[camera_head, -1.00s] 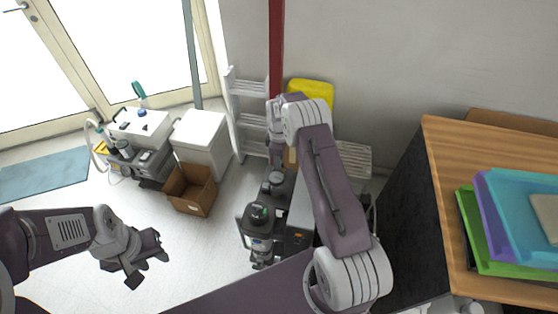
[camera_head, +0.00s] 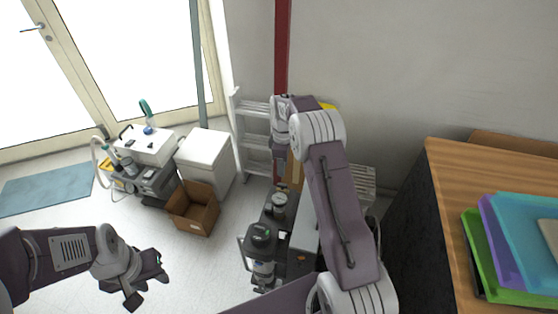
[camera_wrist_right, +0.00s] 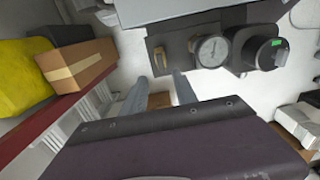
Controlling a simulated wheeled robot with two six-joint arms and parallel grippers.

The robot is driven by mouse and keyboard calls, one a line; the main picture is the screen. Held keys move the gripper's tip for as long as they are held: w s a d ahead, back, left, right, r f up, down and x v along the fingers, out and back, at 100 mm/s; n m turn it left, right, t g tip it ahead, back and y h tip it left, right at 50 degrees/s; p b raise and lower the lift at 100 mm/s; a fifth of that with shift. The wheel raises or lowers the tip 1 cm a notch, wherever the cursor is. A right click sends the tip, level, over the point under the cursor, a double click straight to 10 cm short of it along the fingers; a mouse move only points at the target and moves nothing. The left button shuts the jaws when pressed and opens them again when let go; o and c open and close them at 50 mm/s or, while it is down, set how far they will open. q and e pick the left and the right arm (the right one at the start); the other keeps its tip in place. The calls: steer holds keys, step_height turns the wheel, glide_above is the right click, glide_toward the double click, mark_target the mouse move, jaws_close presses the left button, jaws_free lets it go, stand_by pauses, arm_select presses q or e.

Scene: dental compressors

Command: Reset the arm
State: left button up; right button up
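My right arm reaches forward over the dark compressor unit (camera_head: 262,245) in the head view. Its gripper hangs at the arm's far end, mostly hidden there. In the right wrist view the two fingers of my right gripper (camera_wrist_right: 160,92) stand apart with nothing between them. The compressor's round gauge (camera_wrist_right: 212,50) and a black cylinder with a green display (camera_wrist_right: 262,48) lie beyond the fingers. My left gripper (camera_head: 144,284) is at the lower left of the head view, above the floor, its fingers apart and empty.
An open cardboard box (camera_head: 193,210), a white cabinet (camera_head: 205,158) and a small equipment cart (camera_head: 150,150) stand to the left. A wooden table (camera_head: 445,200) with stacked trays (camera_head: 520,245) is at the right. Floor around the left gripper is clear.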

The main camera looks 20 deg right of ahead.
steer(key=s+a+r+t+p, duration=0.1)
steer(key=s+a+r, duration=0.2)
steer(key=r, duration=0.3)
steer(key=s+a+r, duration=0.3)
steer(key=r, duration=0.3)
steer(key=s+a+f+m, duration=0.1)
steer(key=s+f+m, duration=0.2)
steer(key=s, duration=0.6)
steer(key=s+a+f+m, duration=0.1)
steer(key=s+f+m, duration=0.2)
steer(key=s+m, duration=0.5)
steer(key=shift+s+a+f, duration=0.3)
steer(key=shift+s+f, duration=0.05)
steer(key=shift+s, duration=0.7)
